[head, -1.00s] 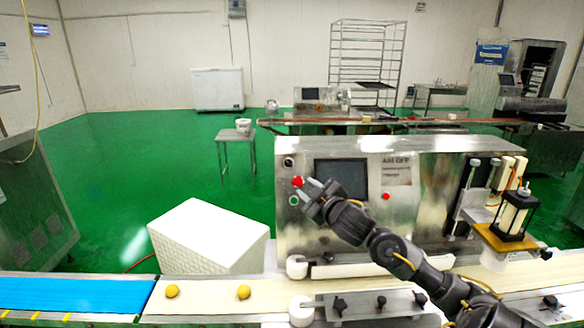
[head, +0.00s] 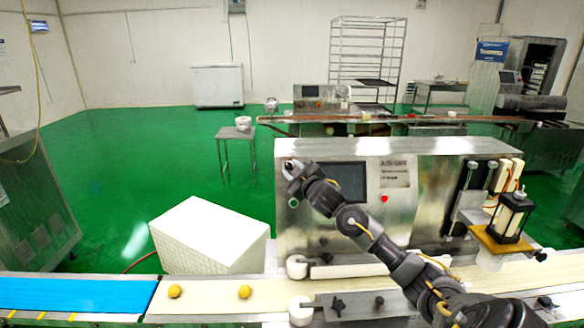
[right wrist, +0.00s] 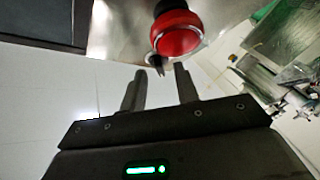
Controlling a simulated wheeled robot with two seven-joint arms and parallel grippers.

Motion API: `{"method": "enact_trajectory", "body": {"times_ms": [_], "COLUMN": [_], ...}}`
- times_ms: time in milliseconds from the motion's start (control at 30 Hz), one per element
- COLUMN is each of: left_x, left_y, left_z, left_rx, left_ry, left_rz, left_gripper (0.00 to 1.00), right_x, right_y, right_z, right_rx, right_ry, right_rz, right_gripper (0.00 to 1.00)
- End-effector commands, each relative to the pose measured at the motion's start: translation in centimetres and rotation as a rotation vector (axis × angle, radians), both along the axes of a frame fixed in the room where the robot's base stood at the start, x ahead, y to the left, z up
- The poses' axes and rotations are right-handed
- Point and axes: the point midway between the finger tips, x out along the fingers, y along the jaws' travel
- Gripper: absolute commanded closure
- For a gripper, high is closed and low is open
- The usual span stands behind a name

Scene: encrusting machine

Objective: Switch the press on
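The press is the steel machine (head: 430,215) with a dark screen (head: 350,181) on its front panel. A green-ringed button (head: 293,202) sits low on the left of that panel. My right gripper (head: 290,167) is at the panel's upper left corner, where it hides the dark knob and the red button. In the right wrist view, my fingers (right wrist: 160,72) are apart, with a big red button (right wrist: 178,35) just above their tips. A small dark knob (right wrist: 158,65) shows between the tips; I cannot tell whether they touch it. My left gripper is out of view.
Another red button (head: 384,199) is right of the screen. A conveyor belt (head: 205,300) with two yellow balls runs along the front. A white crate (head: 208,235) stands left of the press. A black-framed unit (head: 510,218) is at its right end.

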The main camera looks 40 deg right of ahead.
Motion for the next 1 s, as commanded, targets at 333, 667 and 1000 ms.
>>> {"method": "enact_trajectory", "body": {"times_ms": [333, 667, 1000], "left_x": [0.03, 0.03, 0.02], "left_y": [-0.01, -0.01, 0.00], "left_z": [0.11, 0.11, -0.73], "left_rx": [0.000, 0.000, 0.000], "left_ry": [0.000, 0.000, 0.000], "left_rz": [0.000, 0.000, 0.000], "left_gripper": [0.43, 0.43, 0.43], "right_x": [0.47, 0.45, 0.47], "right_y": [-0.08, -0.06, 0.08], "right_z": [-0.04, -0.03, -0.36], "right_rx": [0.000, 0.000, 0.035], "right_ry": [0.000, 0.000, -0.026], "right_rz": [0.000, 0.000, -0.018], "right_gripper": [0.69, 1.00, 1.00]}}
